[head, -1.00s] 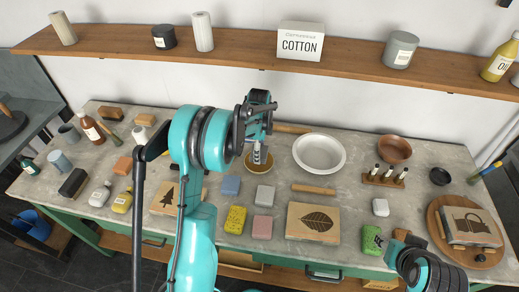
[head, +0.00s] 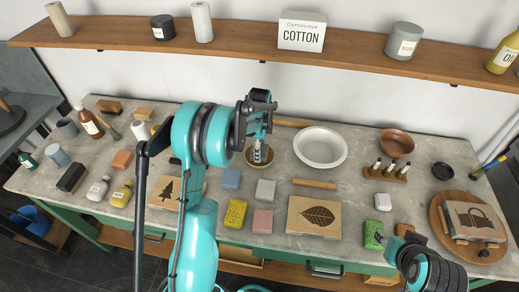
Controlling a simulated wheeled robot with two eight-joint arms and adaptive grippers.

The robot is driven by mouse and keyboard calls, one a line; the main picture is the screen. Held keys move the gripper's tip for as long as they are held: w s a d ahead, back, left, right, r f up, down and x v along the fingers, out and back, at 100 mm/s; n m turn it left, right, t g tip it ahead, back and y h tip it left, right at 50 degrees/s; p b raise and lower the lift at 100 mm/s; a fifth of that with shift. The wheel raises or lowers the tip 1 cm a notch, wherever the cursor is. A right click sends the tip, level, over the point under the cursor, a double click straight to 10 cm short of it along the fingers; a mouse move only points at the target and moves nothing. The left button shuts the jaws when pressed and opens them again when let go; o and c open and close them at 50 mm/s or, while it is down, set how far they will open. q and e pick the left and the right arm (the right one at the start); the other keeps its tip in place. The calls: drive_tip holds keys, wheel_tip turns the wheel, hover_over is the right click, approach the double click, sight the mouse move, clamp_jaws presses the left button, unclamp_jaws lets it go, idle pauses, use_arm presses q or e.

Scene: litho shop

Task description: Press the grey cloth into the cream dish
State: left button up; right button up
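A white-cream round dish (head: 320,148) stands open and empty at the back of the counter.
Blue (head: 230,179), pink (head: 263,221) and yellow (head: 236,213) blocks lie nearby. A leaf-printed board (head: 318,216) and a wooden roller (head: 314,183) lie in front of the cream dish. A brown bowl (head: 397,143) and a small rack (head: 385,174) stand right of it.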

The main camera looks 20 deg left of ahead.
use_arm(q)
drive_tip(key=shift+f+b, duration=0.5)
idle(1.5)
drive_tip(key=shift+r, duration=0.15)
drive_tip(key=shift+r+p, duration=2.2)
drive_tip(key=shift+r, duration=1.2)
drive_tip(key=shift+f, duration=0.1)
